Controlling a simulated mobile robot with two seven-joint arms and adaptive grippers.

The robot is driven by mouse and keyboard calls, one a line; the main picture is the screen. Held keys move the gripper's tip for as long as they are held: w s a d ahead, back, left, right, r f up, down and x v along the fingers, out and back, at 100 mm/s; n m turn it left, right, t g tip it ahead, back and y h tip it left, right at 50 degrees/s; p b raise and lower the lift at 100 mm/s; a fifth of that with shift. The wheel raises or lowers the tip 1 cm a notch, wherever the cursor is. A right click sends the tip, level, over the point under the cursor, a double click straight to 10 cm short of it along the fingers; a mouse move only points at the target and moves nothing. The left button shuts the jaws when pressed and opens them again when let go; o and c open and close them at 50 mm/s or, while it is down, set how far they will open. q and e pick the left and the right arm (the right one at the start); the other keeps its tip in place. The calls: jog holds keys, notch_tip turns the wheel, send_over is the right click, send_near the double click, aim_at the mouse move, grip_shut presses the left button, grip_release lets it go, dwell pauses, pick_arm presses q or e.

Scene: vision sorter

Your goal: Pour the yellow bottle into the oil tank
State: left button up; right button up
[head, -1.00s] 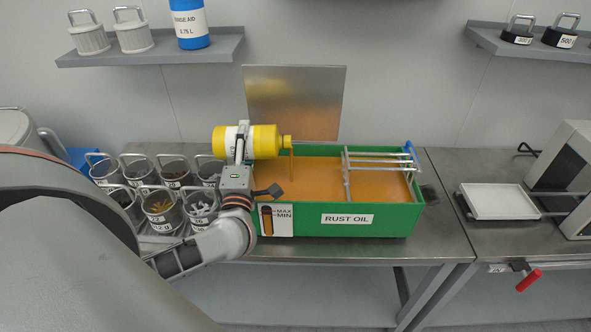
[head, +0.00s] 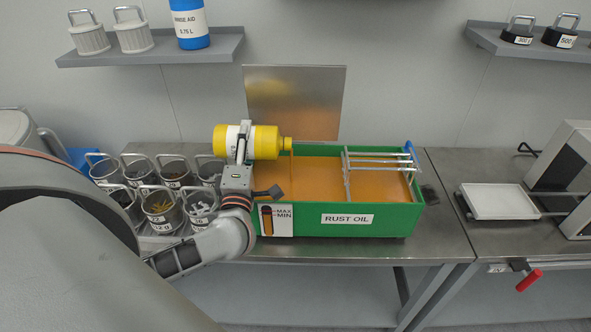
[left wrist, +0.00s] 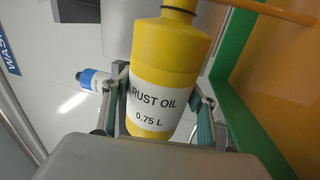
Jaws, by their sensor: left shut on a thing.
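The yellow bottle (head: 265,142) lies on its side above the left part of the oil tank, its neck pointing right. A thin orange-brown stream (head: 291,168) falls from its mouth into the tank. The green oil tank (head: 390,222), labelled RUST OIL, holds orange liquid and has a MAX/MIN gauge on its front. My left gripper (head: 243,142) is shut around the bottle's body. In the left wrist view the bottle (left wrist: 165,60) sits between the fingers (left wrist: 160,115), its RUST OIL 0.75 L label showing. My right gripper is not in view.
A metal rack (head: 375,163) spans the tank's right part. Several wire-handled baskets (head: 160,205) stand left of the tank. A metal plate (head: 293,100) stands behind it. A white tray (head: 497,201) is at the right. A shelf (head: 150,52) hangs above left.

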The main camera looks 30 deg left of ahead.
pick_arm(q)
jog(key=shift+w+d+r+m+t+h, duration=0.1)
jog(key=shift+w+d+m+h, duration=0.15)
jog(key=shift+m, duration=0.65)
jog(key=shift+d+f+m+t+h, duration=0.1)
jog(key=shift+d+m+h, duration=0.2)
jog(key=shift+m, duration=0.6)
jog(key=shift+w+d+r+m+t+h, duration=0.15)
jog(key=shift+m+h, duration=0.2)
jog(key=shift+m, duration=0.55)
dwell(1.6)
jog(key=shift+w+d+r+m, duration=0.15)
jog(key=shift+d+r+m, duration=0.1)
jog(key=shift+m, duration=0.25)
jog(key=shift+a+f, duration=0.2)
jog(key=shift+f, duration=0.05)
jog(key=n, duration=0.2)
jog(key=s+a+n+y, duration=0.1)
jog(key=n, duration=0.1)
jog(key=shift+f, duration=0.1)
jog(key=shift+a+n, duration=0.1)
jog(key=shift+n, duration=0.2)
